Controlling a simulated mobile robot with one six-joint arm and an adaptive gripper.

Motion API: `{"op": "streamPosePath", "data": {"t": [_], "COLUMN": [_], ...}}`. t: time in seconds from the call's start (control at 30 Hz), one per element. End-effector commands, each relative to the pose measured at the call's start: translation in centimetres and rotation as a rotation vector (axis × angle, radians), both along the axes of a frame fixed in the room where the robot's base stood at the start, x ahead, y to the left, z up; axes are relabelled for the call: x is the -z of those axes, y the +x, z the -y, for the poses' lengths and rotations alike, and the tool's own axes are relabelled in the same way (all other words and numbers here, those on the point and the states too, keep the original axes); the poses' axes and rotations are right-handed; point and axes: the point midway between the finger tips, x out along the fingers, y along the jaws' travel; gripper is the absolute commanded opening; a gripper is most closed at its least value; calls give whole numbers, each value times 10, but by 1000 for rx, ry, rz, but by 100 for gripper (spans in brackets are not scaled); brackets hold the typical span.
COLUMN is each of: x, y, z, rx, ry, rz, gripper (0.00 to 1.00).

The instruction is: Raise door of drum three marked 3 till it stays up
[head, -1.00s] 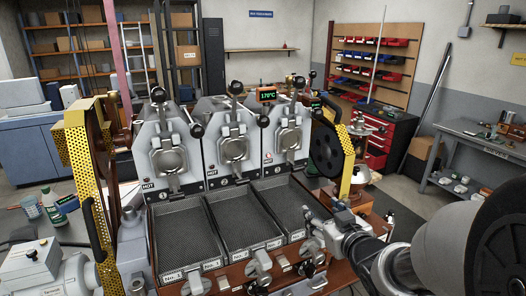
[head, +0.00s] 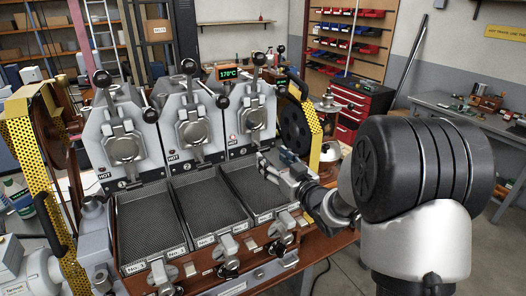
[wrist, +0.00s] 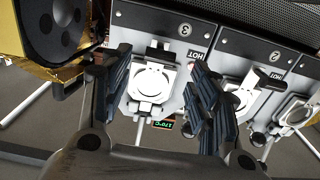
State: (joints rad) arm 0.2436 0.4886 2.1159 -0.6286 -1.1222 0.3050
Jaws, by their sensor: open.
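The door of drum three (head: 257,112) is a pale metal flap with a round centre, down on the rightmost drum front. In the wrist view, upside down, the same door (wrist: 151,84) shows by the plate marked 3 (wrist: 185,31), with a small dark-edged tab at its lower edge. Contact cannot be told.
Drum two's door (head: 194,128) and drum one's door (head: 125,149) are down to the left. The third mesh tray (head: 250,187) lies below. A yellow perforated guard (head: 308,108) with a black wheel stands close on the right. HOT labels mark the fronts.

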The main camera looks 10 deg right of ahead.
Motion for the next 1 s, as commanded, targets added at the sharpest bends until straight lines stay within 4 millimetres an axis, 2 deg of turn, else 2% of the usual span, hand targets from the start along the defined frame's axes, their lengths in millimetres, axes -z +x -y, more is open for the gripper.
{"op": "streamPosePath", "data": {"t": [0.1, 0.2, 0.4, 0.77, 1.0], "x": [1, 1, 0, 0, 0], "y": [24, 40, 60, 65, 64], "z": [-9, -14, -20, -21, -21], "rx": [-2, -2, 0, 1, 1], "ry": [0, 0, 1, 1, 1], "rz": [1, 1, 1, 0, 0], "gripper": [56, 56, 56, 56, 40]}}
